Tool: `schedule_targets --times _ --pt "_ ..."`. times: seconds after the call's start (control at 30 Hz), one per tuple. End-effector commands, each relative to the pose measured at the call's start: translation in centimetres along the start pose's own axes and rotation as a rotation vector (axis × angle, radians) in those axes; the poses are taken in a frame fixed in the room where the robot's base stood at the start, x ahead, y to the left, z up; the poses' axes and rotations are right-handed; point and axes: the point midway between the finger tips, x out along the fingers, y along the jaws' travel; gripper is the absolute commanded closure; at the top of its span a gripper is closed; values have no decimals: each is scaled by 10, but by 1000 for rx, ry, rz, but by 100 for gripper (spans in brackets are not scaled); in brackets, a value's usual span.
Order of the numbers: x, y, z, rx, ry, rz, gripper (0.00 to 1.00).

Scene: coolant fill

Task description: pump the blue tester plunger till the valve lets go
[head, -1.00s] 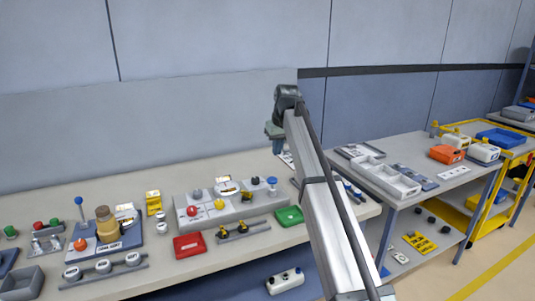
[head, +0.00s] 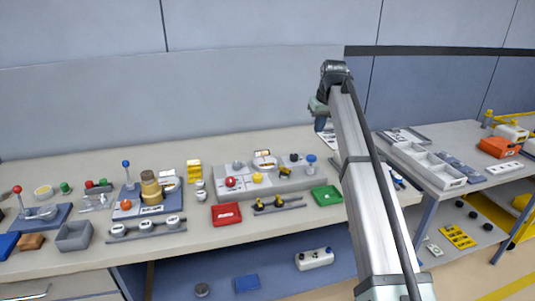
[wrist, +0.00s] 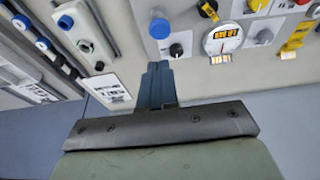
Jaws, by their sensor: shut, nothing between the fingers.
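The blue round plunger cap (head: 311,158) stands at the right end of the grey console (head: 285,183) on the bench. In the wrist view the blue cap (wrist: 159,28) is near the top, just beyond my fingertips. My gripper (head: 320,124) is above and behind the right end of the console, apart from the cap. In the wrist view its fingers (wrist: 158,70) are together and empty. The dial gauge (wrist: 222,40) is right of the cap; it also shows in the head view (head: 264,158). I cannot make out which part is the valve.
A red tray (head: 226,214) and a green tray (head: 326,195) lie in front of the console. A blue-knobbed lever (head: 126,165) and a brass-coloured fitting (head: 151,188) stand to the left.

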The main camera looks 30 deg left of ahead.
Motion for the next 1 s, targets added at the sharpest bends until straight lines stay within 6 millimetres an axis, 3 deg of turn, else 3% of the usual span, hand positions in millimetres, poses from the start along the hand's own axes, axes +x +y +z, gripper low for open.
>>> schedule_targets --times 0.2,0.57,0.77,1.0 --pt "-22 1 -9 0 -4 0 100" --pt "-19 0 -8 0 -5 -1 100" --pt "2 0 -7 0 -6 -1 100" --pt "44 0 -7 0 -6 -1 100"
